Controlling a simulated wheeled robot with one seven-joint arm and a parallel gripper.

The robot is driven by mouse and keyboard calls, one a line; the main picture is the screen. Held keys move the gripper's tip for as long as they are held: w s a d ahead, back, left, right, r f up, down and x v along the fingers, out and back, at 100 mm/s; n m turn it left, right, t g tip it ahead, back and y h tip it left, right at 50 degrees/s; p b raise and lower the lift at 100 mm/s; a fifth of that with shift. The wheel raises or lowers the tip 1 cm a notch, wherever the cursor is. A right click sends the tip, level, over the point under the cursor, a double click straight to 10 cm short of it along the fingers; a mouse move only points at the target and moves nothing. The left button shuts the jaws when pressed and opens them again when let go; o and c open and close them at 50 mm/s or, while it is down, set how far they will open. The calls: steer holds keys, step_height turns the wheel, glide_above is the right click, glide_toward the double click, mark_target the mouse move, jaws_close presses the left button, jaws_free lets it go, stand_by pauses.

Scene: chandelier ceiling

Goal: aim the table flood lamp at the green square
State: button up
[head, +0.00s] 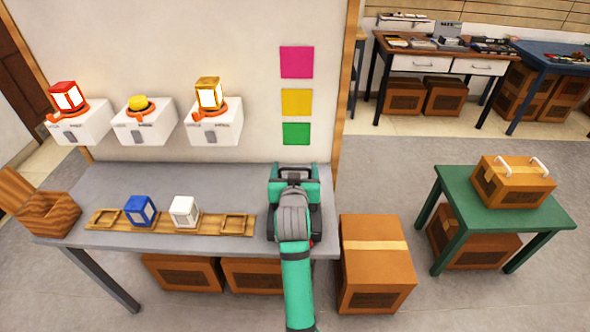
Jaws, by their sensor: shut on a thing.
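The green square (296,134) is on the wall above the grey table, lowest in a column under a yellow square (296,102) and a pink square (297,62). The table flood lamp (316,221) appears as a dark body at the table's right end, below the green square. My gripper (293,182) is over it and shut on it. My arm and wrist hide much of the lamp, so its facing and the jaws' exact hold are unclear. I see no distinct light patch on the green square.
A crate (375,262) and a green table (450,185) stand right.

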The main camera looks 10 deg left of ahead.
steer(key=o, duration=1.2)
steer(key=shift+w+d+r, duration=0.1)
steer(key=shift+d, duration=0.25)
steer(key=shift+a, duration=0.1)
steer(key=shift+a, duration=0.1)
steer(key=shift+s, duration=0.2)
steer(key=v, duration=1)
steer(key=shift+s, duration=0.25)
